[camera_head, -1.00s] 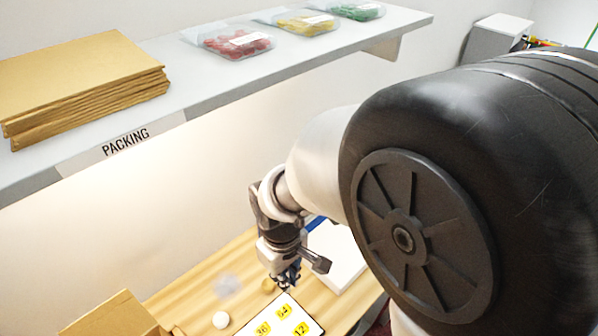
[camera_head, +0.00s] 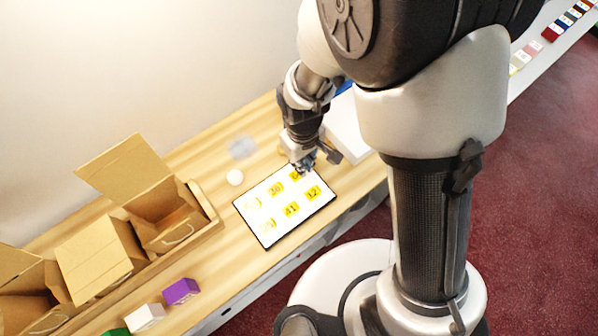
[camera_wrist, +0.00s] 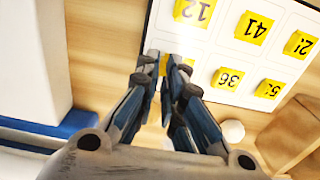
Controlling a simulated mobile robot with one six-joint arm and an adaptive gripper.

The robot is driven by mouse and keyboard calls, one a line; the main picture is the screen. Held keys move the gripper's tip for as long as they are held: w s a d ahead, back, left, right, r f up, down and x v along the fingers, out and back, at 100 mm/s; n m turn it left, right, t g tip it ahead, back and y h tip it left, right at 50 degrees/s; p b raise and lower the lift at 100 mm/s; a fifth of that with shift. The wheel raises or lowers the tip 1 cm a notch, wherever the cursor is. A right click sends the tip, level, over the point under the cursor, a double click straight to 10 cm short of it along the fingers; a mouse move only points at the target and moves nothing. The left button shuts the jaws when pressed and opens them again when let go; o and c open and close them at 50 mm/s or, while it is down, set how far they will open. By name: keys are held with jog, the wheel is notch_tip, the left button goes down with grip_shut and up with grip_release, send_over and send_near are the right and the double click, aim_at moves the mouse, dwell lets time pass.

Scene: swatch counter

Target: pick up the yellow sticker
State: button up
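A white black-edged board (camera_head: 262,241) lies on the wooden counter with several yellow numbered stickers, such as 41 (camera_head: 291,209), 12 (camera_head: 312,193) and 36 (camera_head: 275,188). My gripper (camera_head: 303,168) is pointed down at the board's far right corner, over a yellow sticker (camera_head: 296,176) that it partly covers. In the wrist view, the fingertips (camera_wrist: 165,68) are close together, with a bit of yellow showing between them. I cannot tell whether they grip it or stand around it. Stickers 36 (camera_wrist: 228,78), 41 (camera_wrist: 253,27) and 12 (camera_wrist: 195,11) lie flat.
A white ball (camera_head: 235,177) and a clear bag (camera_head: 242,148) lie beyond the board. A white box (camera_head: 346,134) stands close right of my gripper. Open cardboard boxes (camera_head: 103,258) stand at left. A purple block (camera_head: 181,291) is near the front edge.

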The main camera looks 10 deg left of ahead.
jog(key=shift+f, duration=0.35)
jog(key=shift+r, duration=0.1)
grip_shut()
jog(key=shift+r, duration=0.1)
notch_tip(320, 180, up, 24)
jog(key=p, duration=1)
